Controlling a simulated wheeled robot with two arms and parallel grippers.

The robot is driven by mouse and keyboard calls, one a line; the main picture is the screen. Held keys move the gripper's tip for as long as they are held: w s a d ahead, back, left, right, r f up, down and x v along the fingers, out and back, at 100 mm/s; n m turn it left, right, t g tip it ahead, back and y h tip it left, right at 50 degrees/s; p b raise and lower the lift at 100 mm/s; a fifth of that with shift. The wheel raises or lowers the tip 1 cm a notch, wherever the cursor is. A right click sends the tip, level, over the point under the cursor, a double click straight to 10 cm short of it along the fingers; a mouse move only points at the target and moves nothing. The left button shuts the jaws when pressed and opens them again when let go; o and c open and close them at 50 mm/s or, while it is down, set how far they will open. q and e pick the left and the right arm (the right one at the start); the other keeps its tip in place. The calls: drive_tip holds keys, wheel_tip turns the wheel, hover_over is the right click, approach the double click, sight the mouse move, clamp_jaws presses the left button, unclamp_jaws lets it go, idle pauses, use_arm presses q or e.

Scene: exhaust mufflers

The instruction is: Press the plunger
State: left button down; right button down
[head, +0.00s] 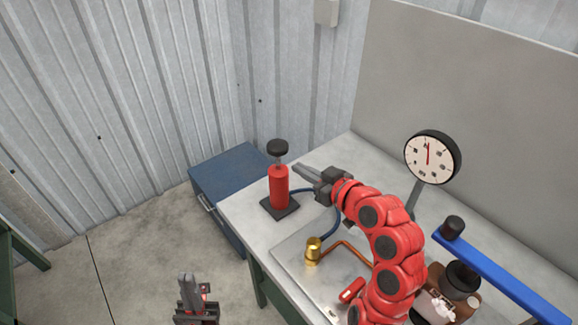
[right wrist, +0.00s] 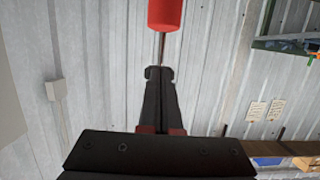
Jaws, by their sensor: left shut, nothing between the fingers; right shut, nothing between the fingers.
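The pump has a red body (head: 279,187) on a dark square base at the table's left corner. Its plunger, a thin rod with a black knob (head: 277,147) on top, stands raised. My right gripper (head: 296,169) is shut and empty, pointing left, just right of the pump's upper part. Whether it touches is unclear. In the right wrist view the red body (right wrist: 165,14) is at the top, with the rod (right wrist: 162,48) running toward the shut fingertips (right wrist: 160,73); the knob does not show there. My left gripper (head: 188,282) is shut and empty, low in the head view, away from the pump.
A blue hose runs from the pump toward a brass fitting (head: 312,250) and a copper pipe. A round gauge (head: 432,157) stands at the right. A blue bar (head: 508,281) and a brown jar lie right of my arm. A blue cabinet (head: 232,170) stands behind the table's left side.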

drive_tip(key=p+v, duration=0.5)
idle(1.2)
